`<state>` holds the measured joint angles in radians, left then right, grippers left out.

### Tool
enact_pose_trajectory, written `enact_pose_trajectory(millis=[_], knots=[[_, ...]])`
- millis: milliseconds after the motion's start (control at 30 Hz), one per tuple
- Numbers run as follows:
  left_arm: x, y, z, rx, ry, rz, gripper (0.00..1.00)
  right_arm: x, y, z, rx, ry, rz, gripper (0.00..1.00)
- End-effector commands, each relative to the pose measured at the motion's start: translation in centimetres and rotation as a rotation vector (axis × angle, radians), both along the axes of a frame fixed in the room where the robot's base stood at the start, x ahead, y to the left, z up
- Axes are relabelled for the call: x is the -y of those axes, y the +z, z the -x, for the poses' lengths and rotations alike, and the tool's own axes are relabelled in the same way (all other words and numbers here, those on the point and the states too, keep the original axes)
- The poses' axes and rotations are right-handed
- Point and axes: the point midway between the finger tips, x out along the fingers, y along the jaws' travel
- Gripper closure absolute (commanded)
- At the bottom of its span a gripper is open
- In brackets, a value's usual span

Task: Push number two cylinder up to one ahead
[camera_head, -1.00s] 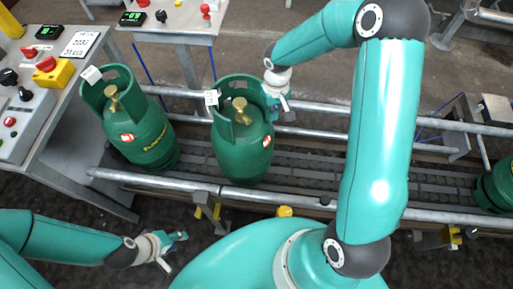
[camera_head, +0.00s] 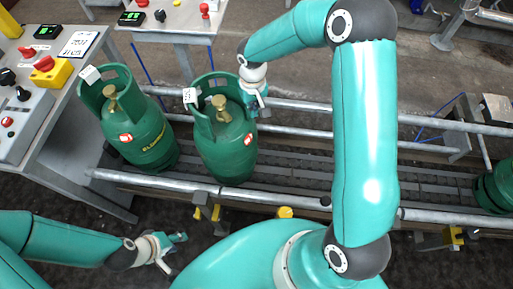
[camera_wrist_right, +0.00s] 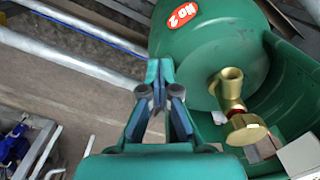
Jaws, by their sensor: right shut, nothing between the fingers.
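The number two cylinder (camera_head: 228,155) is green with a brass valve and stands upright on the conveyor. Its red "No 2" label shows in the right wrist view, on the cylinder's shoulder (camera_wrist_right: 245,35). The cylinder ahead (camera_head: 145,135), also green, stands to its left with a narrow gap between them. My right gripper (camera_head: 258,100) is shut and empty at the number two cylinder's upper right side; its fingertips (camera_wrist_right: 158,78) are close against the cylinder in the wrist view. My left gripper (camera_head: 175,248) hangs in front of the conveyor, away from the cylinders; its finger opening is unclear.
The roller conveyor (camera_head: 300,172) has metal rails (camera_head: 150,180) along both sides. A control panel table (camera_head: 65,125) stands at the left. Another green cylinder (camera_head: 495,188) stands at the far right. The rollers between it and the number two cylinder are clear.

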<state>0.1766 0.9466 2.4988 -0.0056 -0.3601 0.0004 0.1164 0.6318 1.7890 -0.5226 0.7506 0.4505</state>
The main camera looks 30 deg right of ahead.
Motion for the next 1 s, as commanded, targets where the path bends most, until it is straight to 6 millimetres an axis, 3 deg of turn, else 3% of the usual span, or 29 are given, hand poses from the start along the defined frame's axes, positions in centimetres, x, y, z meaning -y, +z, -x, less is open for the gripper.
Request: enact_pose_trajectory(millis=[1000], knots=[[0.0, -0.2, 0.0, 0.0, 0.0, 0.0, 0.6, -4.8, 0.3, -4.3, 0.014, 0.001, -0.001, 1.0]])
